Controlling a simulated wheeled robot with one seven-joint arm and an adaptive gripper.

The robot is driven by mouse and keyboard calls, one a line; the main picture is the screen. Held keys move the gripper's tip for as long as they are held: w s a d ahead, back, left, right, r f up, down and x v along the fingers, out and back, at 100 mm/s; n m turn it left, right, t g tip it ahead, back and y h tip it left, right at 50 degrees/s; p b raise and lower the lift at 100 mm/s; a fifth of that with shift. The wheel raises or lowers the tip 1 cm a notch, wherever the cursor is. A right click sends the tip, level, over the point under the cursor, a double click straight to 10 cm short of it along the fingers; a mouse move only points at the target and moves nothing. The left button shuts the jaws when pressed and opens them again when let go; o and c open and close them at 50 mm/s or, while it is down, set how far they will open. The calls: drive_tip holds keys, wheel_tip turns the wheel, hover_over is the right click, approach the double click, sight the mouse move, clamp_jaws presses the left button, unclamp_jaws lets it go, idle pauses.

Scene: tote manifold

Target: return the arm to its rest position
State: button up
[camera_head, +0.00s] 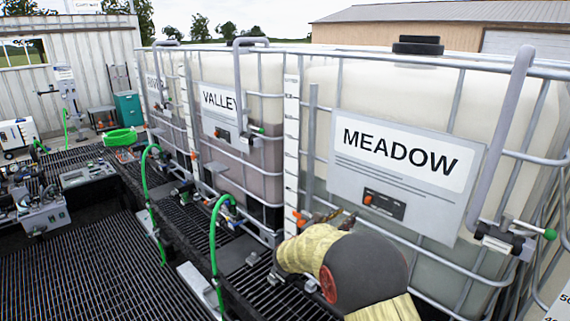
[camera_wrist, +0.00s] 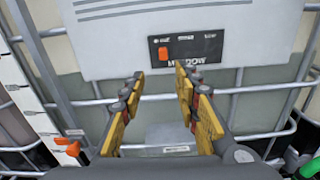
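My arm reaches in from the bottom of the head view, with a tan sleeve and a dark grey joint. My gripper (camera_head: 338,217) is partly hidden behind the arm there, in front of the lower part of the MEADOW tote (camera_head: 465,100). In the wrist view my gripper (camera_wrist: 158,80) has its two yellow-padded fingers apart, with nothing between them. Past the fingertips is the tote's black switch panel (camera_wrist: 205,48) with an orange switch (camera_wrist: 178,47). I cannot tell whether a fingertip touches the panel or cage.
The VALLEY tote (camera_head: 225,100) stands to the left. Green hoses (camera_head: 213,245) rise from the dark grating (camera_head: 90,270). Metal cage bars surround the totes.

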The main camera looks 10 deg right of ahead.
drive_tip(key=s+d+f+m+g+y+b, duration=0.1)
drive_tip(key=s+f+m+g+y, duration=0.1)
drive_tip(key=s+f+m+g, duration=0.5)
drive_tip(key=s+d+f+m+g+y+b, duration=0.1)
drive_tip(key=s+f+m, duration=0.2)
drive_tip(key=s+f, duration=0.55)
drive_tip(key=s+a+f+m+t+y+b, duration=0.1)
drive_tip(key=s+a+m+y+b, duration=0.2)
drive_tip(key=s+b, duration=0.4)
drive_tip(key=s+a+f+m+y+b, duration=0.1)
drive_tip(key=s+a+m+y+b, duration=0.3)
drive_tip(key=s, duration=1)
drive_tip(key=s+a+f+m+t+y+b, duration=0.1)
drive_tip(key=s+a+m+y+b, duration=0.3)
drive_tip(key=s+m+b, duration=0.4)
drive_tip(key=s+a+b, duration=0.1)
drive_tip(key=s, duration=0.2)
drive_tip(key=shift+s+f+t+b, duration=0.25)
drive_tip(key=shift+f+t+b, duration=0.05)
drive_tip(key=shift+f, duration=0.05)
